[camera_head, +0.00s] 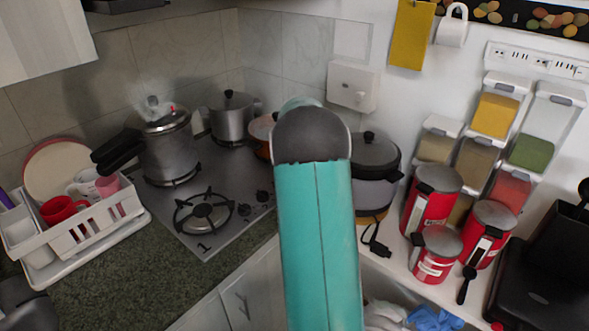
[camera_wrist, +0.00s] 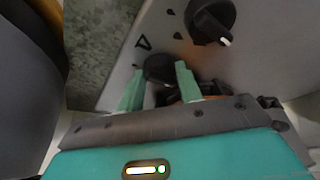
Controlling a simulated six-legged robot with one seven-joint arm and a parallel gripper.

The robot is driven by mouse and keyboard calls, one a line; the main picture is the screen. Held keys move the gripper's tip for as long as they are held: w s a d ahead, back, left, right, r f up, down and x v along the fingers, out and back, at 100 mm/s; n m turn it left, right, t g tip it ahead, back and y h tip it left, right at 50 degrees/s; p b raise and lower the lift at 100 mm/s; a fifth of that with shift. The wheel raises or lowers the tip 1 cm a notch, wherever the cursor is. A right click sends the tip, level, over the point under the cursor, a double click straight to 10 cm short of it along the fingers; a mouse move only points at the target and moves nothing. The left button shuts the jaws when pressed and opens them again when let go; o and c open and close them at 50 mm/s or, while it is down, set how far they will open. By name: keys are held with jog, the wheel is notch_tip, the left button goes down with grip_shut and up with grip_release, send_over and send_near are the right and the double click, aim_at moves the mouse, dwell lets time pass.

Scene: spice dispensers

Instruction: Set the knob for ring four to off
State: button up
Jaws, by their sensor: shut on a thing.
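A steel cooktop (camera_head: 225,158) with several rings is set in the counter; the front ring bears a "1". Two dark knobs (camera_head: 262,196) show on its right side in the head view, and my arm hides the rest. In the wrist view my gripper (camera_wrist: 160,70) has its two green fingers on either side of a small black knob (camera_wrist: 159,66), shut on it. A triangle mark is beside this knob. A larger-looking black knob (camera_wrist: 210,20) with a white pointer is above it. I cannot read which ring the held knob serves. My gripper is hidden in the head view.
A steaming pressure cooker (camera_head: 168,150), a steel pot (camera_head: 231,118) and an orange pot (camera_head: 262,130) stand on the cooktop. A dark cooker (camera_head: 375,170) is right of my arm. A white dish rack (camera_head: 100,222) stands left; red canisters (camera_head: 432,200) stand right.

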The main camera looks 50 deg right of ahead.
jog(key=o, duration=1)
jog(key=v, duration=1.4)
jog(key=shift+w+a, duration=0.1)
